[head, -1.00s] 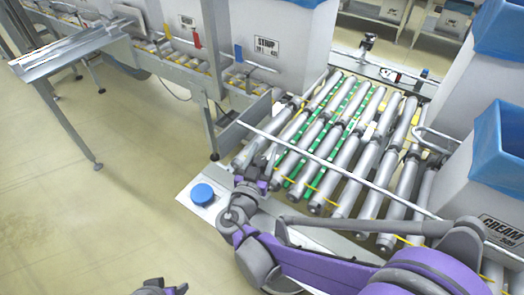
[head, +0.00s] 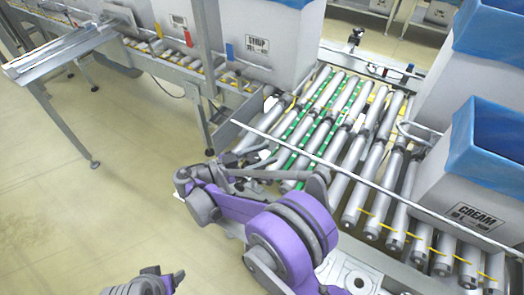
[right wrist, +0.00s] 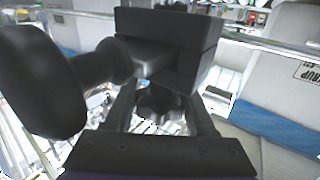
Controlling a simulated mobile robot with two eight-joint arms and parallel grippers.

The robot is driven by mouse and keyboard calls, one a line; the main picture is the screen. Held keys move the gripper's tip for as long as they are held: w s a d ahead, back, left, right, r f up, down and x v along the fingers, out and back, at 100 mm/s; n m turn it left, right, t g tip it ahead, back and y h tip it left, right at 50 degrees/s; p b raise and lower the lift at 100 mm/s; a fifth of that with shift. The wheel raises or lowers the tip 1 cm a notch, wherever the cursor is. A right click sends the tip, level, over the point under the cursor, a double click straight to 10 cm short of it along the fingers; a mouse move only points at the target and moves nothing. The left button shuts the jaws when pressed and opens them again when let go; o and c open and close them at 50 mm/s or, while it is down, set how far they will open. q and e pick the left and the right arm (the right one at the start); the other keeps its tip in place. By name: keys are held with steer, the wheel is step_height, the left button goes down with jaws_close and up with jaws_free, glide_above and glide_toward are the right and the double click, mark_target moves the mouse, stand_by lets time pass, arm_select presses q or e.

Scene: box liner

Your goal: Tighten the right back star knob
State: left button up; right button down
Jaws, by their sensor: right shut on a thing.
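In the right wrist view, a dark star knob (right wrist: 156,104) sits between the two fingers of my right gripper (right wrist: 160,112), below a black block (right wrist: 165,40). The gripper is shut on this knob. In the head view my right gripper (head: 238,160) is at the near left corner of the roller conveyor, beside the guide rail. The knob is too small and covered there to make out. My left gripper (head: 165,283) is partly in view at the bottom edge, low over the floor and away from the conveyor; its jaw state is unclear.
A black rounded handle (right wrist: 40,80) is close to the right gripper. A thin rail (head: 330,163) crosses above the rollers (head: 365,195).

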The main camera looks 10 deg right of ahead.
steer(key=shift+s+m+g, duration=0.2)
steer(key=shift+m+g, duration=0.6)
steer(key=shift+g, duration=0.5)
steer(key=shift+c, duration=1.2)
jaws_free()
